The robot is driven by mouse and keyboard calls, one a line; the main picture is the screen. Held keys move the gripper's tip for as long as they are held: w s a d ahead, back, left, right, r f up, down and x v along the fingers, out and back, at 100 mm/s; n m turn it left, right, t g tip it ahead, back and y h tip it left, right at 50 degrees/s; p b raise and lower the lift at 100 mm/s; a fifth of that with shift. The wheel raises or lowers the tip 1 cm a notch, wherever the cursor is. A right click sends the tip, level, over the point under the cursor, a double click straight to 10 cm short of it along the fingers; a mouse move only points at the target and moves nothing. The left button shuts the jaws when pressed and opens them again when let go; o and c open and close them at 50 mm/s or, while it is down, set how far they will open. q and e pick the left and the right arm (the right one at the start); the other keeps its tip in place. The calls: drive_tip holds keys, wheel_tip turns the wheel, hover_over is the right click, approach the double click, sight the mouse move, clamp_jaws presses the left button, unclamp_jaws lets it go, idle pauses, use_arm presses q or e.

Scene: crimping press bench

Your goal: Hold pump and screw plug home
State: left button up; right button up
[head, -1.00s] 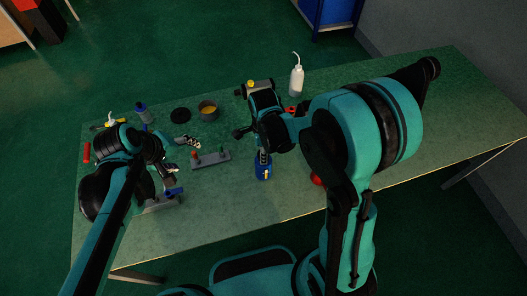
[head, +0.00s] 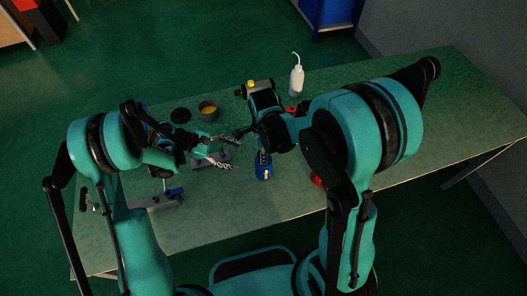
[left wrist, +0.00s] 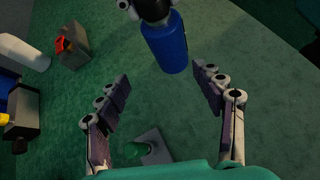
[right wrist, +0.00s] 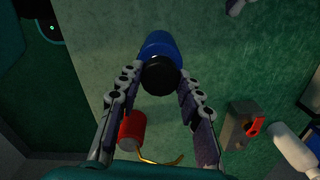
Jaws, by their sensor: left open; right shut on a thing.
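The pump appears to be the blue cylinder (head: 263,170) near the front middle of the bench; it also shows in the left wrist view (left wrist: 166,46). My right gripper (right wrist: 160,76) is shut on its black end (right wrist: 159,74) in the right wrist view. My left gripper (left wrist: 163,78) is open and empty, with the blue cylinder beyond its fingertips. In the head view the left gripper (head: 222,154) is left of the cylinder. A green plug-like piece (left wrist: 152,152) sits on a pale grey plate (left wrist: 160,134), low in the left wrist view. Part of this plate is hidden.
A white squeeze bottle (head: 297,80) stands at the back. A grey block with a red part (left wrist: 73,52) is near it. A black disc (head: 180,115) and a tin with yellow contents (head: 208,112) lie behind my left gripper. A red cylinder (right wrist: 132,128) is beside my right gripper.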

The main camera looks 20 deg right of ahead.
sight(261, 169)
use_arm(q)
drive_tip(key=f, duration=0.1)
drive_tip(key=s+f, duration=0.1)
drive_tip(key=d+f+g, duration=0.1)
drive_tip(key=shift+s+f+n+h, duration=0.15)
drive_tip(key=shift+f+n+h, duration=0.15)
drive_tip(key=shift+n, duration=0.1)
drive_tip(key=x, duration=0.9)
drive_tip(key=shift+s+d, duration=0.15)
drive_tip(key=shift+d, duration=0.2)
drive_tip(key=c, duration=0.7)
drive_tip(key=o, duration=0.7)
drive_tip(key=c, duration=0.7)
